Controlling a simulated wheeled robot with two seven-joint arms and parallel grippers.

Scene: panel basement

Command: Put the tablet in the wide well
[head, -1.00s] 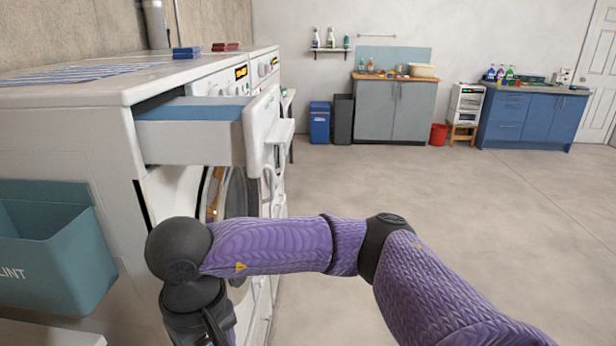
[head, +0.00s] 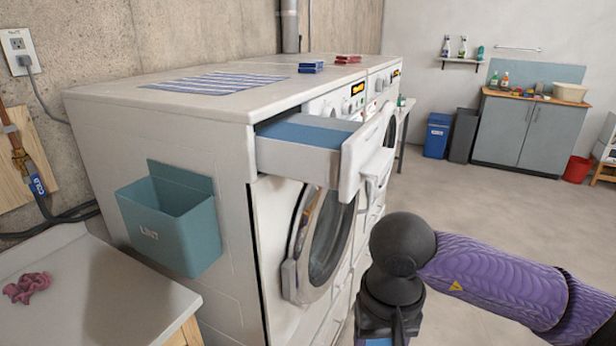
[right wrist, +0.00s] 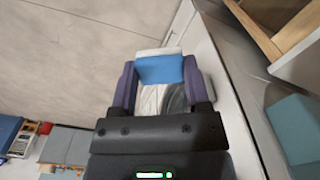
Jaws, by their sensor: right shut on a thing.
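The tablet (right wrist: 160,69), blue with what looks like a white end, sits between the purple fingers of my right gripper (right wrist: 160,80) in the right wrist view. The gripper is shut on it. In the head view, the right hand hangs at the bottom, right of and lower than the drawer, with its fingers cut off by the frame edge. The washer's detergent drawer (head: 299,158) is pulled open. A blue inside surface (head: 305,131) shows in it, but its separate wells cannot be told apart. My left gripper is not in view.
The washer (head: 170,112) has a striped cloth (head: 215,82), blue blocks (head: 311,67) and red blocks (head: 348,59) on top. A teal lint bin (head: 172,228) hangs on its side. A bench with a pink cloth (head: 27,288) stands at left.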

